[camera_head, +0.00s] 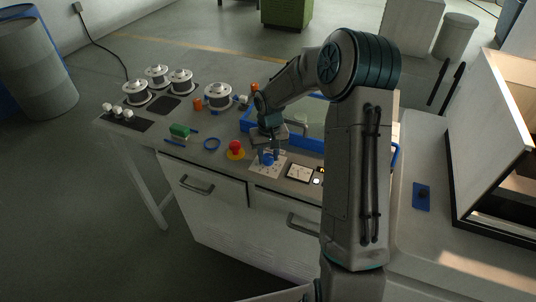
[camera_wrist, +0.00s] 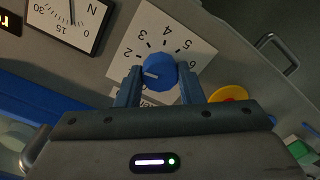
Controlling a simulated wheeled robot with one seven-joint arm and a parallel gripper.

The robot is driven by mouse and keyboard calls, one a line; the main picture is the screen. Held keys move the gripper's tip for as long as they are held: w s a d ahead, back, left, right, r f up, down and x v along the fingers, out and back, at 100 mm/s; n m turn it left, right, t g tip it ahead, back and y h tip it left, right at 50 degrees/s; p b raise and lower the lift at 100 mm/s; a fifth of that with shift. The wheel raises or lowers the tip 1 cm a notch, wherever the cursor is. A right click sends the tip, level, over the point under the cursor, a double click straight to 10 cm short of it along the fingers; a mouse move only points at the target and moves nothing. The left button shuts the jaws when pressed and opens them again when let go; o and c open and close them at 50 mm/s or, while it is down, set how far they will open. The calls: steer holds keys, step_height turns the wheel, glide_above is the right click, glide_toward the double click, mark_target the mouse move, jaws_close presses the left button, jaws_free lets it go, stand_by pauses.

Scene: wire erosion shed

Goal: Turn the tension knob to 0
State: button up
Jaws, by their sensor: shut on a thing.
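The blue tension knob (camera_wrist: 161,72) sits on a white dial plate (camera_wrist: 196,38) with printed numbers. In the wrist view I can read 2 to 6. A white pointer line on the knob points left, below the 2, toward my left finger; the number there is hidden. My gripper (camera_wrist: 160,84) is shut on the knob, one finger on each side. The lower part of the plate, with a partly covered label, is hidden by the fingers and gripper body. In the head view the knob (camera_head: 267,160) is under my gripper (camera_head: 268,150) at the bench's front.
A white meter (camera_wrist: 68,20) marked N, 0, 15 and 30 lies beside the plate. A red button on a yellow base (camera_head: 236,152) stands close to the left of the knob. A blue-rimmed basin (camera_head: 308,142) is behind. Several spools stand at the back left.

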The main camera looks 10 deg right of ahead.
steer(key=n, duration=0.3)
steer(key=shift+n+b, duration=0.35)
steer(key=shift+n, duration=0.05)
steer(key=n, duration=0.4)
steer(key=shift+n, duration=0.3)
steer(key=n, duration=0.4)
steer(key=shift+w+r, duration=0.1)
steer(key=shift+n, duration=1.7)
steer(key=o, duration=1)
steer(key=shift+d, duration=0.1)
